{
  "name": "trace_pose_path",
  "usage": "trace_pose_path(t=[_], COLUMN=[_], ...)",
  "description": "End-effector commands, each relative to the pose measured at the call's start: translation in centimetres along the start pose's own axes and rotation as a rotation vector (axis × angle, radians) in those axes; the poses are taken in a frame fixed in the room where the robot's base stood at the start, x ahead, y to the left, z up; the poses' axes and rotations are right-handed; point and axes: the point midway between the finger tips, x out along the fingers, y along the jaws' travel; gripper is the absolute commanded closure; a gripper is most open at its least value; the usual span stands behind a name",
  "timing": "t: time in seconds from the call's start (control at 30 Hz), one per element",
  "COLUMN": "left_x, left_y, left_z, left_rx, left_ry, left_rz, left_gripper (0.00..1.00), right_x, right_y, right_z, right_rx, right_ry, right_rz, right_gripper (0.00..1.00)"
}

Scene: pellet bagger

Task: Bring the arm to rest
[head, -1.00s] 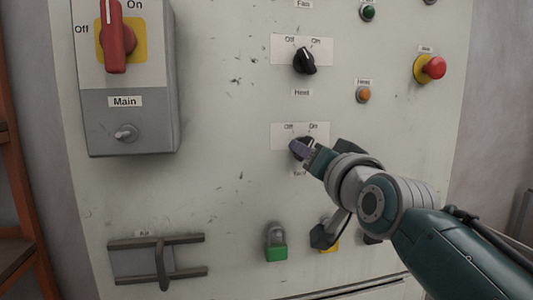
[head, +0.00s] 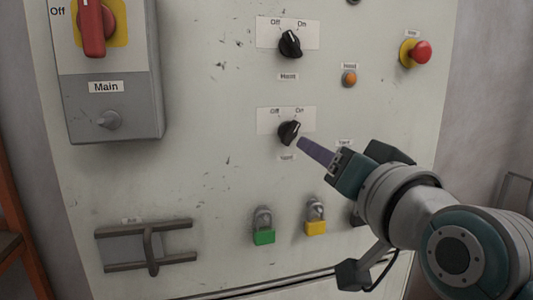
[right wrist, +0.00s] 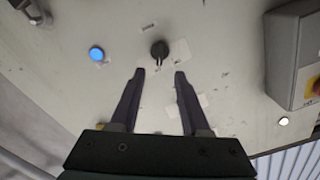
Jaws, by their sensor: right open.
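My right gripper (head: 301,143) is in front of the panel, at the lower right of the lower black knob (head: 289,132). In the right wrist view its two dark fingers (right wrist: 160,72) stand apart with nothing between them. The same view shows a black knob (right wrist: 159,50) just beyond the fingertips, with a visible gap. My left gripper is not in view.
The panel (head: 215,190) carries an upper black knob (head: 290,43), a red button (head: 420,52), an orange lamp (head: 349,78) and the Main switch box (head: 115,110). A blue lamp (right wrist: 96,53) is lit.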

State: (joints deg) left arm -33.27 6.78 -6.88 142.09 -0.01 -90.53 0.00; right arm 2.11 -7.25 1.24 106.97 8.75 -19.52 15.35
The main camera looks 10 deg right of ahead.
Motion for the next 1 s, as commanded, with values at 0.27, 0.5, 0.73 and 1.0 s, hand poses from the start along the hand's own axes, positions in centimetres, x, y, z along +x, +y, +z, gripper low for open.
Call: trace_pose_path(t=[0.27, 0.5, 0.73, 1.0], left_x=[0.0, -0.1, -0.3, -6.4], left_y=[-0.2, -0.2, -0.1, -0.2], left_z=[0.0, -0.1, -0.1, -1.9], left_rx=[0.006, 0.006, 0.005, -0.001], left_ry=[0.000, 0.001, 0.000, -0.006], left_rz=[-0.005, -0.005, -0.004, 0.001], left_gripper=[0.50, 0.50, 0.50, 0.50], right_x=[-0.1, -6.5, -21.0, -29.3], right_y=[0.1, 3.4, 7.8, 5.8], right_z=[0.2, 7.6, 14.3, 9.3], right_rx=[-0.005, -0.206, -0.474, -0.582], right_ry=[-0.010, -0.385, -0.967, -1.259], right_rz=[0.003, 0.097, 0.209, 0.249], right_gripper=[0.54, 0.54, 0.54, 0.54])
